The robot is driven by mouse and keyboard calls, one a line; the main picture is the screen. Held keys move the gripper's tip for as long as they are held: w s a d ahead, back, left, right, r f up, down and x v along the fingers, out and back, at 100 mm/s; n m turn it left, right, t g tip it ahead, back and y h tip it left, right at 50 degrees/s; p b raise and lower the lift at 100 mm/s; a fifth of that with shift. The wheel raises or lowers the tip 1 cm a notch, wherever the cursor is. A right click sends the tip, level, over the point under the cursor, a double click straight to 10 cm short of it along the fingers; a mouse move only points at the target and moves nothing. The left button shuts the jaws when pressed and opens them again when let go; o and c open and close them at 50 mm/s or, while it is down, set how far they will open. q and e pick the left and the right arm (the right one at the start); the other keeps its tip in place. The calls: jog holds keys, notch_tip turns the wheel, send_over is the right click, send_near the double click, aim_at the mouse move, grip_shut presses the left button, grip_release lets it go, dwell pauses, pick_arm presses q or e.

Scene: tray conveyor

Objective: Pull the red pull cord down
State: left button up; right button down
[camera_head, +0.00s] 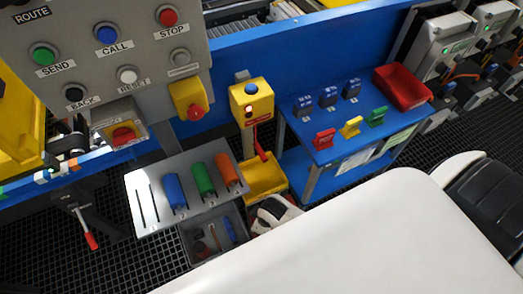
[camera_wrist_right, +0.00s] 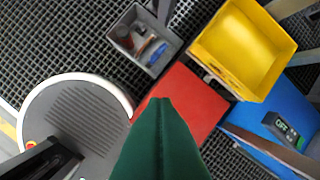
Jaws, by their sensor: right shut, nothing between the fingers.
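A red strip that looks like the pull cord (camera_head: 260,150) hangs below the yellow box (camera_head: 251,103) with a blue button on top. Its lower end is above the yellow bin. My right gripper (camera_wrist_right: 158,104) shows in the right wrist view as a dark green wedge with its fingers together and nothing between them. A flat red surface (camera_wrist_right: 192,98) lies beyond its tips; I cannot tell whether it is part of the cord. My white arm covers the lower right of the head view. I do not see my left gripper.
The yellow bin (camera_head: 262,178) and grey bin (camera_head: 188,232) stand near the post. A grey panel (camera_head: 145,172) with coloured cylinders is at left, the button panel (camera_head: 125,20) above it. A blue table (camera_head: 325,150) with clips and a red tray (camera_head: 403,88) stands at right.

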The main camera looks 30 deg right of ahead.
jog(key=s+d+f+m+b, duration=0.3)
jog(key=s+d+f+m, duration=0.1)
jog(key=s+f, duration=0.6)
notch_tip(320, 180, down, 3)
jog(key=shift+d+f+m+g, duration=0.1)
jog(key=shift+d+m+g, duration=0.3)
jog(key=shift+d, duration=0.3)
jog(key=s+d+f+g, duration=0.1)
jog(key=s+d+f, duration=0.1)
jog(key=s+f, duration=0.8)
jog(key=s, duration=0.4)
jog(key=shift+d+f+h, duration=0.3)
jog(key=shift+d+f, duration=0.1)
dwell(0.6)
